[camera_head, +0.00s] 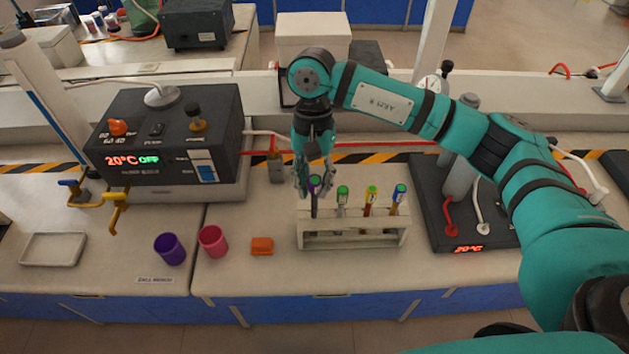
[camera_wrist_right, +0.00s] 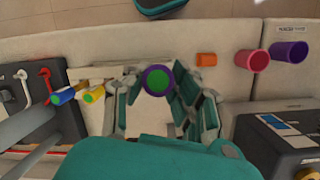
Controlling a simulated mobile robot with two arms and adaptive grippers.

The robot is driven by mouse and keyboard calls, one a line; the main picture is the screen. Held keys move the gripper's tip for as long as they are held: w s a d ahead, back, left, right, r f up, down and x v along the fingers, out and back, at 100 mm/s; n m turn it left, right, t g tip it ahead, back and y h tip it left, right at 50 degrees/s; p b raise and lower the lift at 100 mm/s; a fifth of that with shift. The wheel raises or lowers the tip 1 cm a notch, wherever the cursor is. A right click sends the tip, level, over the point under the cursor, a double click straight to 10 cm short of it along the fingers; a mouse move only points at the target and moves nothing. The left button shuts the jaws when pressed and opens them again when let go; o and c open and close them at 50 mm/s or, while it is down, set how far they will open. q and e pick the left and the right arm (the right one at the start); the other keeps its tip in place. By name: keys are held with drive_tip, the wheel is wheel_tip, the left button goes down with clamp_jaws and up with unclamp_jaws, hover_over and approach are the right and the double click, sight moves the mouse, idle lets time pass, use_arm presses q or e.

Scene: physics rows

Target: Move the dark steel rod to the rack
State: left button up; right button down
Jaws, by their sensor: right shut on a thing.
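The dark steel rod (camera_head: 314,207) stands upright at the left end of the white rack (camera_head: 355,240). Its top has a purple band and a green end, which shows face-on in the right wrist view (camera_wrist_right: 157,80). My right gripper (camera_head: 315,187) points down from above and is shut on the rod near its top. The rod's lower end overlaps the rack's left part; I cannot tell how deep it sits in a slot. My left gripper is not in view.
Several other capped tubes (camera_head: 371,198) stand in the rack to the right of the rod. An orange block (camera_head: 262,246), a pink cup (camera_head: 212,241) and a purple cup (camera_head: 169,249) stand to the left. A dark hotplate-like device (camera_head: 430,200) is close on the right.

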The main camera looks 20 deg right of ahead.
drive_tip(key=shift+s+f, duration=0.1)
drive_tip(key=shift+a+g, duration=0.1)
drive_tip(key=shift+g, duration=0.5)
drive_tip(key=c, duration=1)
unclamp_jaws()
drive_tip(key=shift+s, duration=0.2)
drive_tip(key=shift+w, duration=0.1)
drive_tip(key=o, duration=0.4)
drive_tip(key=shift+w, duration=0.1)
drive_tip(key=shift+r, duration=0.25)
drive_tip(key=shift+r+p, duration=0.85)
drive_tip(key=shift+r, duration=2.55)
